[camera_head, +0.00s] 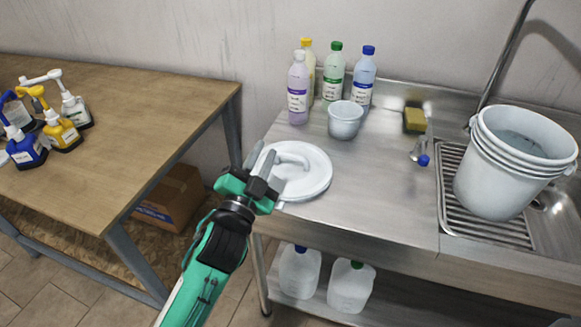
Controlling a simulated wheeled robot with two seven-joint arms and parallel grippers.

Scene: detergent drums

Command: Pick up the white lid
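The white lid (312,181) is round with a raised bar handle (291,157) on top. It lies flat on the steel counter near its front left corner. My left gripper (266,158), green and black, reaches in from below and is over the lid's left edge, just left of the handle. Its two fingers look parted with a narrow gap, and nothing shows between them. The gripper hides part of the lid's left rim. I cannot tell whether the fingers touch the lid. My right gripper is not in view.
Several bottles (334,75) and a small white bucket (345,120) stand behind the lid. A yellow sponge (414,120), a blue-tipped spray bottle (420,153) and stacked white buckets (505,165) are to the right. A wooden table (130,110) is left. Counter right of the lid is clear.

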